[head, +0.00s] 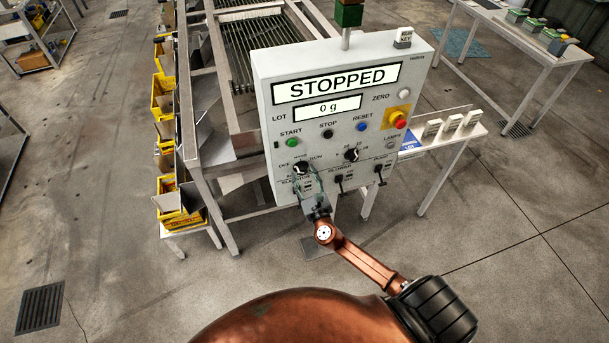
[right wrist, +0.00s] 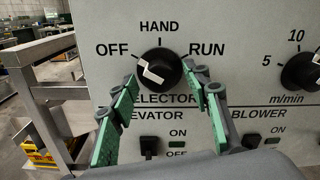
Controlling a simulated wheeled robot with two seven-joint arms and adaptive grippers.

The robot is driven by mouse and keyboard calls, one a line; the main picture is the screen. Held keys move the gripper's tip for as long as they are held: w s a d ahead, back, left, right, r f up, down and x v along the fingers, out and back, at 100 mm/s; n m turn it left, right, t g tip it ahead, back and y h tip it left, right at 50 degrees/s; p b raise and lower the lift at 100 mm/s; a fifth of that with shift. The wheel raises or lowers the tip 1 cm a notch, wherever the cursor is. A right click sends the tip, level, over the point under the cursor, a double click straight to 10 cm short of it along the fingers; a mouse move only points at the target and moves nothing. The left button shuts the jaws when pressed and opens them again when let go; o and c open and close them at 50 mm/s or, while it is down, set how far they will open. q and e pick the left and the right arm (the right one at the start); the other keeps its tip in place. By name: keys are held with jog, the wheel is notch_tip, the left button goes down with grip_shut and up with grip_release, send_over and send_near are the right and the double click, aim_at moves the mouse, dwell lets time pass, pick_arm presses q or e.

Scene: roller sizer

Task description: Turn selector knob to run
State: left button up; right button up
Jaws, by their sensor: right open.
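The black selector knob (right wrist: 160,68) sits on the grey control panel (head: 262,110), with OFF, HAND and RUN printed around it. It also shows in the head view (head: 301,168). Its white mark lies on its left side, toward OFF; the exact setting is hard to tell. My right gripper (right wrist: 161,77) is open, with green-padded fingers just in front of the panel, one on each side of the knob's lower half. They do not look closed on it; contact cannot be told. In the head view my right gripper (head: 306,180) partly covers the knob's label. My left gripper is not in view.
The display (head: 337,82) reads STOPPED. A second knob (head: 351,155) and small toggle switches (head: 339,183) are close by. Above are the green START button (head: 292,143) and red emergency stop (head: 398,121). A metal frame stands left of the panel.

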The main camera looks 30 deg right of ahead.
jog(key=shift+c, duration=0.4)
jog(key=c, duration=1.1)
